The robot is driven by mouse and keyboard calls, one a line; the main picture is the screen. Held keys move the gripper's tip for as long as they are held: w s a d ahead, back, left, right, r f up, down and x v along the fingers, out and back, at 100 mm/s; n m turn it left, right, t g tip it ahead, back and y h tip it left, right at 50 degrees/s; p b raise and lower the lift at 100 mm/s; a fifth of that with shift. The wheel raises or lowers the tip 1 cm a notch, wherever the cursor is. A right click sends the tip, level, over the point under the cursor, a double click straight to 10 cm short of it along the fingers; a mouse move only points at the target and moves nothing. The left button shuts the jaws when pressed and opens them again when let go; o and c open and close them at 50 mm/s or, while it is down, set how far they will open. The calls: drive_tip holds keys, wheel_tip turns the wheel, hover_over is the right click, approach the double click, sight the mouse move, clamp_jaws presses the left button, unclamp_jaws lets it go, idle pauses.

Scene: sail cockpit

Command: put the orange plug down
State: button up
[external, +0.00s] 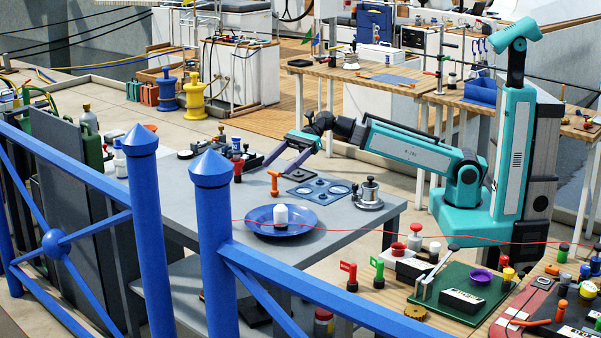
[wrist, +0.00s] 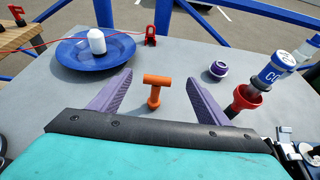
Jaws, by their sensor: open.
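The orange plug (external: 274,182) is T-shaped and stands on the grey table (external: 240,180), crossbar up. In the wrist view the plug (wrist: 155,92) is between the two purple fingers of my gripper (wrist: 159,80), with a clear gap on each side. My gripper (external: 272,167) is open and low over the table, its fingers on either side of the plug and not touching it. The plug appears to rest on the tabletop on its own.
A blue plate (external: 258,228) holding a white bottle-like piece (external: 281,216) is in front of the plug. A blue panel with round holes (external: 303,191) and a metal pot (external: 370,196) lie to its right. A red cup (wrist: 247,97) and purple ring (wrist: 218,70) stand nearby.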

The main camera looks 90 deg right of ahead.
drive_tip(key=shift+s+d+f+b, duration=0.1)
drive_tip(key=shift+s+d+b, duration=0.3)
drive_tip(key=shift+b, duration=1.65)
drive_tip(key=shift+p+v, duration=0.35)
drive_tip(key=shift+v, duration=1.25)
drive_tip(key=shift+a, duration=0.2)
